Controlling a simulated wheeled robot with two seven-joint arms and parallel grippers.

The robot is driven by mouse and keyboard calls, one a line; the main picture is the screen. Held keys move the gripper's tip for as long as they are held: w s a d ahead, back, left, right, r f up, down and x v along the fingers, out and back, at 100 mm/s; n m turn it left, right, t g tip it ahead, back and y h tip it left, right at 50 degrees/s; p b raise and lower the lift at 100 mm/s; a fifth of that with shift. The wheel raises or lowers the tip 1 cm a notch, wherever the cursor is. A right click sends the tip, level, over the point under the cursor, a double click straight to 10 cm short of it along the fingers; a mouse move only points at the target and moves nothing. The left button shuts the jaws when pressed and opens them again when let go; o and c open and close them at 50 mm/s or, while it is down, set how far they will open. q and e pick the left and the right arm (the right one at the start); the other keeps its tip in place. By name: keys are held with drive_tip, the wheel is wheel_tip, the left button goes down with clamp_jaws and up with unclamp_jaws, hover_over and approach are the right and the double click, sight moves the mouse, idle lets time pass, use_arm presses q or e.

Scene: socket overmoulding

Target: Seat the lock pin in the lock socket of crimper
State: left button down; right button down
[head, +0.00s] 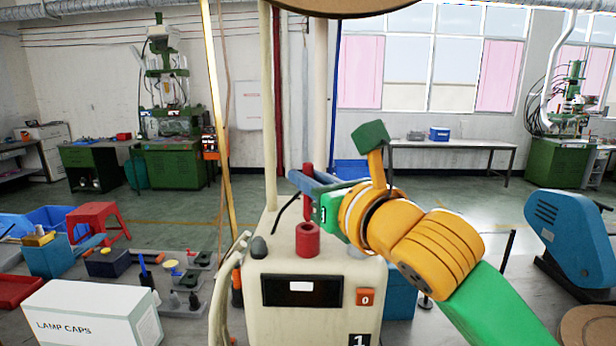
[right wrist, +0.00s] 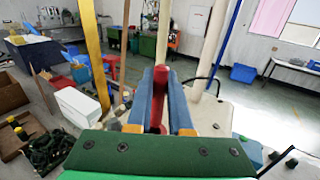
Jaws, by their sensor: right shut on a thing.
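The crimper (head: 314,272) is a cream box machine in the middle of the head view. Its lock socket, a short red ring with a dark hole (head: 307,241), stands on top near the front. My right gripper (head: 304,183) comes in from the right, its blue fingers shut on the red lock pin (head: 307,172). The pin is roughly upright, its lower end close to the socket's upper rim in the head view; whether it is over or behind the hole is unclear. In the right wrist view the pin (right wrist: 160,95) shows between both fingers. My left gripper is out of view.
A dark knob (head: 258,247) stands on the crimper's top left of the socket. Cream posts (head: 269,120) rise behind. A white box (head: 92,312) and small parts lie at left; a blue machine (head: 570,240) stands at right.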

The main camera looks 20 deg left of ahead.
sight(308, 216)
drive_tip(key=shift+s+r, duration=0.1)
idle(0.5)
idle(0.3)
drive_tip(key=shift+p, duration=0.6)
drive_tip(key=shift+p, duration=0.35)
drive_tip(key=shift+f+b, duration=1.65)
drive_tip(key=shift+f, duration=0.9)
